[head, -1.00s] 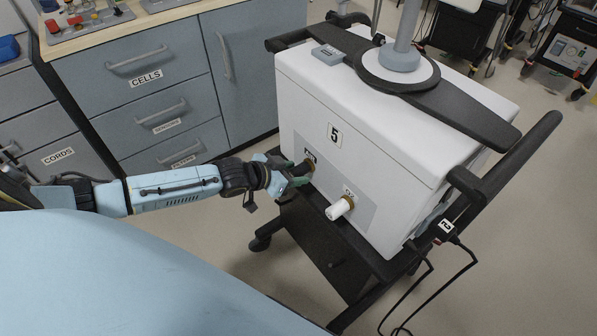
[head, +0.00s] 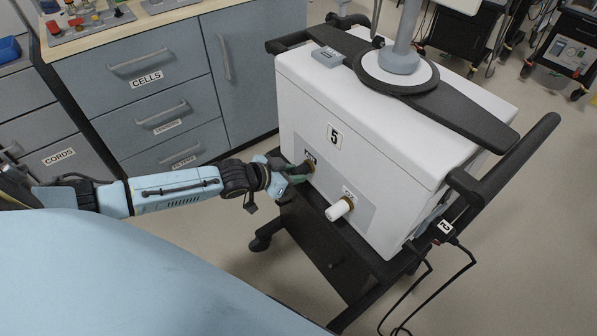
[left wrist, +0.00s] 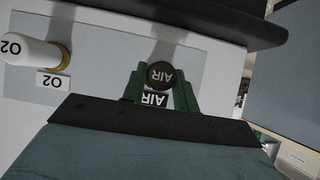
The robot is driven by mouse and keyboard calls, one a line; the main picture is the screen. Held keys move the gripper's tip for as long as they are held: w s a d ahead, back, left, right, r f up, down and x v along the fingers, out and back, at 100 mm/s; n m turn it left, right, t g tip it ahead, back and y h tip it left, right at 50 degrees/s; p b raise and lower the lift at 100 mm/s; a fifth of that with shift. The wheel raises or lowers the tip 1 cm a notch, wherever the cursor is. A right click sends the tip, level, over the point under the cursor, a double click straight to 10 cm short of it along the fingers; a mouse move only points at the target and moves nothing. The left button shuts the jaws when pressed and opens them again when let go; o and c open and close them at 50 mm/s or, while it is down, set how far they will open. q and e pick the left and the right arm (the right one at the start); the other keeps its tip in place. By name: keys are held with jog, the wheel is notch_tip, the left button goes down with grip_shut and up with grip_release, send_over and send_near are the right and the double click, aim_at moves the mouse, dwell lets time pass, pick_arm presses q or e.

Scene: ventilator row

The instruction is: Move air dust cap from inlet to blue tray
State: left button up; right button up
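The air dust cap (left wrist: 160,74) is a dark round cap marked AIR, on the air inlet of the white ventilator numbered 5 (head: 400,140). My left gripper (left wrist: 160,80) has its green fingers on both sides of the cap, apparently touching it. In the head view my left gripper (head: 296,172) reaches the inlet from the left, and its fingers mostly hide the cap. A blue container (head: 9,49) is cut off at the left edge; I cannot tell whether it is the blue tray. My right gripper is out of view.
A white O2 cap (head: 339,209) sticks out beside the air inlet; it also shows in the left wrist view (left wrist: 30,50). Drawers (head: 165,100) stand behind my left arm. The cart's black handle (head: 520,155) and cables are at the right. Open floor lies between.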

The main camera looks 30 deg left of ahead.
pick_arm(q)
grip_shut()
jog(key=shift+s, duration=0.1)
jog(key=shift+s+a+p, duration=0.3)
jog(key=shift+s+p, duration=0.3)
jog(key=shift+s, duration=0.2)
jog(key=shift+s+a+p, duration=0.35)
jog(key=shift+s+p, duration=0.25)
jog(key=shift+s, duration=0.15)
jog(key=shift+s+a+p, duration=0.3)
jog(key=shift+s+p, duration=0.3)
jog(key=shift+s, duration=0.2)
